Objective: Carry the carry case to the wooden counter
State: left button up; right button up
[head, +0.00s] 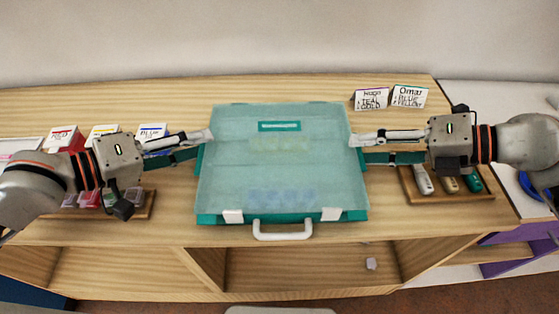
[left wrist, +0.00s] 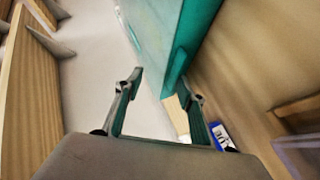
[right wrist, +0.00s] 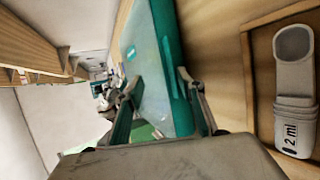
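The carry case (head: 282,180) is teal with a clear lid, two white latches and a white handle at its front. It is in the middle of the head view, over the wooden counter (head: 300,92); I cannot tell whether it touches the top. My left gripper (head: 206,142) has its fingers on either side of the case's left edge, closed on it. The left wrist view shows the case (left wrist: 165,35) between the fingers. My right gripper (head: 358,146) grips the right edge likewise, and the case (right wrist: 160,60) fills its fingers in the right wrist view.
Small labelled boxes (head: 152,133) and a tray of beads (head: 146,207) stand at left. Two name cards (head: 371,98) stand at back right. Open shelves (head: 300,268) are below the counter.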

jog(key=v, duration=1.1)
jog(key=shift+s+d+r, duration=0.15)
jog(key=shift+d+r, duration=0.1)
jog(key=shift+d, duration=0.05)
pick_arm(q)
jog(key=shift+a, duration=0.45)
jog(key=shift+s+a, duration=0.1)
jog(key=shift+a, duration=1.1)
jog(key=shift+a+p, duration=0.35)
jog(key=shift+a, duration=1.05)
pick_arm(e)
jog(key=shift+r, duration=0.75)
